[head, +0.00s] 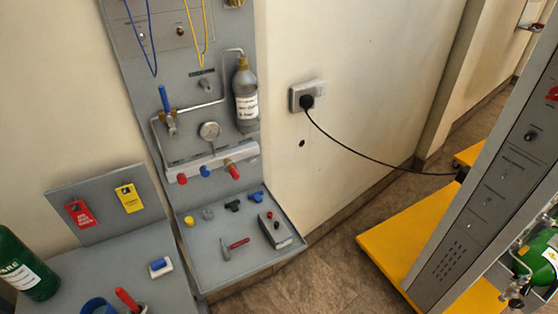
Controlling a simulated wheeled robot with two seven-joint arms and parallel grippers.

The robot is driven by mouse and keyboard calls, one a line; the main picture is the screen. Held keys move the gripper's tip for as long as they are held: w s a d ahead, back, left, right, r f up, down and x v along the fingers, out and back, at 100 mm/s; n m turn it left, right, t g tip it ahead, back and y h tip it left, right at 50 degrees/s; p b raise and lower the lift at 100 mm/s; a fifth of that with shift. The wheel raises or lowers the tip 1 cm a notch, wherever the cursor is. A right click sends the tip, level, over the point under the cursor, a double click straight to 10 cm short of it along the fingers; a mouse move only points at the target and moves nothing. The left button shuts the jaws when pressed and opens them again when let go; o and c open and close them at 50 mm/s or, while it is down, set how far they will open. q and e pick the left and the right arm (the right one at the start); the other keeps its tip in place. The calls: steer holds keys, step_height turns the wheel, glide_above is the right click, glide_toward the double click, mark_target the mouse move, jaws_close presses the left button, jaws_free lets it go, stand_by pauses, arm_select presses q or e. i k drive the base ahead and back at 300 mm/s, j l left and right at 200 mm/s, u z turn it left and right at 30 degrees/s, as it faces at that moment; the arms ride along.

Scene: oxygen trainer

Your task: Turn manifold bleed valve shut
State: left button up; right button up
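A pipe manifold is mounted on a grey upright panel (130,60) in the head view. Its pale bar (212,160) carries a left red knob (182,178), a blue knob (205,171) and a right red knob (234,173). A valve with an upright blue lever (164,98) sits at the pipe's left end. A round gauge (209,131) stands above the bar. I cannot tell which of these is the bleed valve, as no label on them is readable. A grey bottle (245,95) hangs at the right. Neither gripper is in view.
A grey shelf (270,263) below holds small fittings, a red-handled tool (235,244) and a grey box (275,231). A side table with red and yellow tags is left. A black cable (375,158) runs from the wall socket (300,94) to a grey cabinet (480,190) on a yellow base (400,235).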

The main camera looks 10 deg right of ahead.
mark_target(253, 158)
steer(key=i+l+u, duration=0.15)
steer(key=l, duration=0.2)
steer(key=i+l+u, duration=0.1)
steer(key=l, duration=0.25)
steer(key=i+l+u, duration=0.15)
steer(key=l, duration=0.25)
